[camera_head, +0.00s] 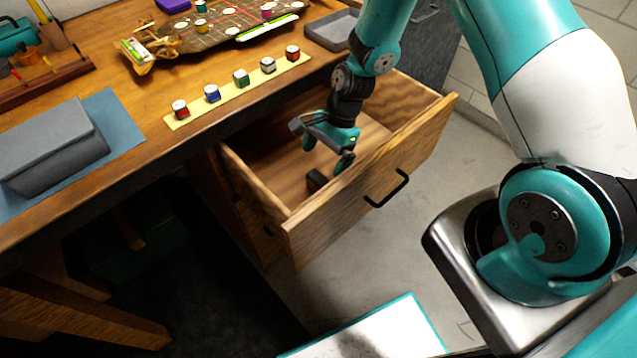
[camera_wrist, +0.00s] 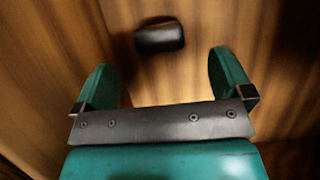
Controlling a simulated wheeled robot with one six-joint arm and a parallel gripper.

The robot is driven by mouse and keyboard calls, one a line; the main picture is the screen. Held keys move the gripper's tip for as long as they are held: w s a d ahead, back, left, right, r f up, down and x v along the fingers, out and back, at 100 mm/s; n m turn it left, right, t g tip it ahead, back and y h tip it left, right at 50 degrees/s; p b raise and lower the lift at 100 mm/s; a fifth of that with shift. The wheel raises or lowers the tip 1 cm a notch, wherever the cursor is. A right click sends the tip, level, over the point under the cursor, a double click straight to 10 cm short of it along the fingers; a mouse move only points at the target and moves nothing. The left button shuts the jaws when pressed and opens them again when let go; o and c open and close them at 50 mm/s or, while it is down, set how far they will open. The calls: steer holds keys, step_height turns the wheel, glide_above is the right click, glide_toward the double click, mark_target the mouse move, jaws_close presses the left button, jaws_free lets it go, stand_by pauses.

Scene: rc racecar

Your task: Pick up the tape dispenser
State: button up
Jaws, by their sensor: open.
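A small dark object, which seems to be the tape dispenser (camera_head: 316,180), lies on the floor of the open drawer (camera_head: 340,212) near its front left corner. In the wrist view it is a black rounded block (camera_wrist: 159,37) beyond the fingertips, a little left of the middle of the gap. My gripper (camera_head: 325,148) reaches down into the drawer just above and beside it. In the wrist view my gripper (camera_wrist: 165,75) is open, with its two teal fingers apart and nothing between them. Fine detail of the object is too dark to make out.
The drawer's wooden walls surround my gripper, with a black handle (camera_head: 387,190) on its front. The workbench (camera_head: 150,115) above holds a car chassis (camera_head: 215,30), a yellow strip (camera_head: 240,92) with several small coloured cylinders, a grey box (camera_head: 50,145) and a grey tray (camera_head: 333,30).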

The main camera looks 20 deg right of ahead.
mark_target(319, 177)
steer(key=x, duration=0.9)
steer(key=shift+d+f+p, duration=0.15)
steer(key=shift+d+p, duration=0.15)
steer(key=shift+p, duration=0.1)
steer(key=c, duration=1)
steer(key=shift+c, duration=0.2)
step_height(319, 177, up, 20)
steer(key=shift+o, duration=0.6)
